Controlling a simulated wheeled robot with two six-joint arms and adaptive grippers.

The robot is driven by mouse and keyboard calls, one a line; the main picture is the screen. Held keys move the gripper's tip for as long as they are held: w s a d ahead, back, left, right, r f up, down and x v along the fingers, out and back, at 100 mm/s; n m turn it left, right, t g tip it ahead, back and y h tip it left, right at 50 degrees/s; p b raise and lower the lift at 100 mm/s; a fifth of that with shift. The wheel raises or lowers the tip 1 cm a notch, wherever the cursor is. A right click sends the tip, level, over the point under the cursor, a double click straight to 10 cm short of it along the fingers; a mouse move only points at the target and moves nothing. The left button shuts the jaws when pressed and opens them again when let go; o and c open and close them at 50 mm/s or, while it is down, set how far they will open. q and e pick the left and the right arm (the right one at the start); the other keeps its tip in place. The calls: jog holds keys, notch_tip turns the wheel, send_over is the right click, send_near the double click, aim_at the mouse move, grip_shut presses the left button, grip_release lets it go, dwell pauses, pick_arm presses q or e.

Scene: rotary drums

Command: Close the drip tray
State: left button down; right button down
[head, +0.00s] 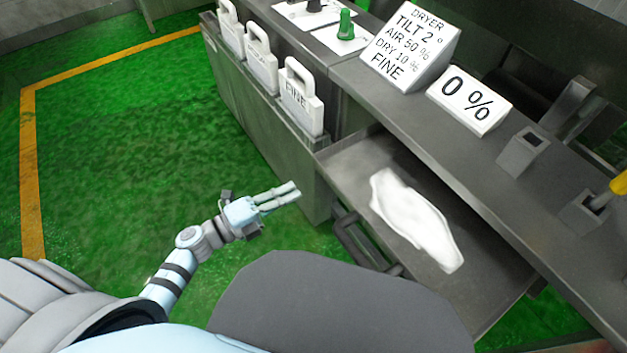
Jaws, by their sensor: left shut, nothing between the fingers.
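The drip tray (352,157) is a grey metal tray pulled out from under the counter, with a white cloth-like piece (415,218) lying in it. A dark bar handle (352,238) shows at its front edge, partly hidden by my own body. My left gripper (297,190) is shut and empty. In the picture it is left of the tray and its handle, apart from both, over the green floor. My right gripper is not in view.
Green floor (120,130) is open at left.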

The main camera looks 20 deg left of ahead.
aim_at(325, 175)
pick_arm(q)
jog(key=x, duration=0.7)
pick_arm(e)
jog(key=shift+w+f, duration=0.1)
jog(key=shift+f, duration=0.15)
